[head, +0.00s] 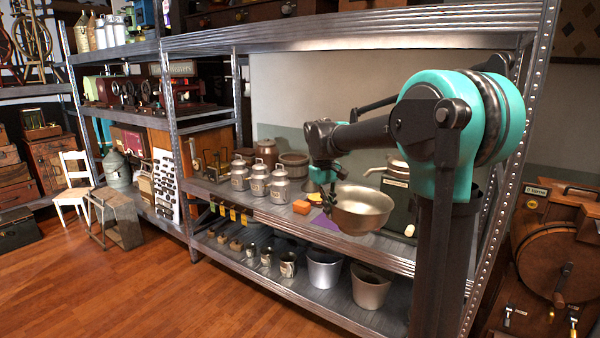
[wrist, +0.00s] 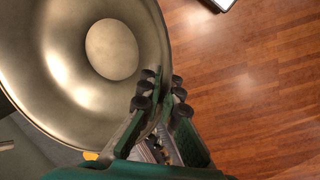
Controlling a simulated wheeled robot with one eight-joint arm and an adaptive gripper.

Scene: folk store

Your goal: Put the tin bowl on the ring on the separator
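The tin bowl (head: 362,208) is a wide, pale metal bowl, held up in the air in front of the shelf unit, above the middle shelf's front part. My gripper (wrist: 162,98) is shut on its rim, with one finger on each side of the wall. The bowl (wrist: 62,75) fills the left of the wrist view, and its round bottom shows. In the head view the gripper (head: 331,196) is at the bowl's left edge. A dark green machine (head: 398,203) with metal parts on top stands behind the bowl and may be the separator. I cannot make out its ring.
Milk cans (head: 279,187), an orange block (head: 302,207) and a purple sheet (head: 325,222) are on the middle shelf. Buckets (head: 370,287) and mugs stand on the lower shelf. A metal upright (head: 508,180) bounds the right side. Wooden floor (head: 170,290) lies clear in front.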

